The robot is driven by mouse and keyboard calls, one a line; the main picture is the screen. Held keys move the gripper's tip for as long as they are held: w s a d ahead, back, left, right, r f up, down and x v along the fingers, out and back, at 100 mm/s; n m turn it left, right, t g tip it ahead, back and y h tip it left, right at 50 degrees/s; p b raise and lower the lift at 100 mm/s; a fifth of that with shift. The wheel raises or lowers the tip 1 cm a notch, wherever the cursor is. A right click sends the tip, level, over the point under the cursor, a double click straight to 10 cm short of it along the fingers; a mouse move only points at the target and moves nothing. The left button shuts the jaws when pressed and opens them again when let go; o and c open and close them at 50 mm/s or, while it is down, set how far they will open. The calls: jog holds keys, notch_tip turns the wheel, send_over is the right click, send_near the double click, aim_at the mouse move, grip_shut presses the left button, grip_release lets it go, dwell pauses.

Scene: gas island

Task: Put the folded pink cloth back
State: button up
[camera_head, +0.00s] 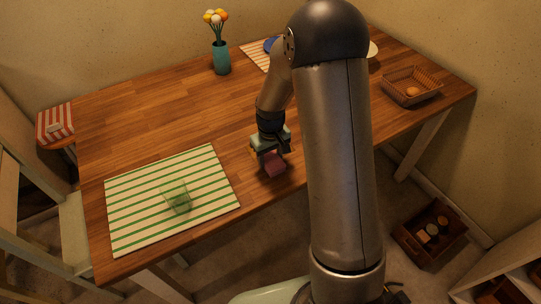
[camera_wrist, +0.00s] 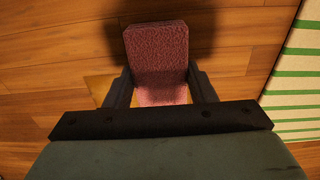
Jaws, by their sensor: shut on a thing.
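The folded pink cloth (camera_wrist: 157,52) is a small textured block between the two fingers of my gripper (camera_wrist: 160,88) in the wrist view. In the head view the cloth (camera_head: 275,167) shows below my gripper (camera_head: 270,153), near the front edge of the wooden table (camera_head: 150,105). My gripper is shut on the cloth. A dark shadow surrounds the cloth on the wood; I cannot tell whether it touches the table. A yellowish patch (camera_wrist: 97,86) shows beside the left finger in the wrist view.
A green-striped placemat (camera_head: 130,220) with a green glass (camera_head: 176,196) lies to the left. A teal flower vase (camera_head: 221,60) stands at the back. A wicker basket (camera_head: 408,97) sits at the right. My arm hides part of the table. The middle left of the table is clear.

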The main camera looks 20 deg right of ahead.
aim_at(270, 158)
jog(key=shift+f, duration=0.15)
jog(key=o, duration=0.9)
jog(key=shift+o, duration=0.2)
notch_tip(270, 158, up, 11)
jog(key=s+r+m, duration=0.1)
jog(key=s+r, duration=0.2)
jog(key=s, duration=0.9)
jog(key=s+a+r+m, duration=0.1)
jog(key=s+r, duration=0.2)
jog(key=s, duration=0.9)
jog(key=shift+s+m, duration=0.15)
jog(key=shift+m, duration=0.15)
jog(key=shift+r, duration=0.1)
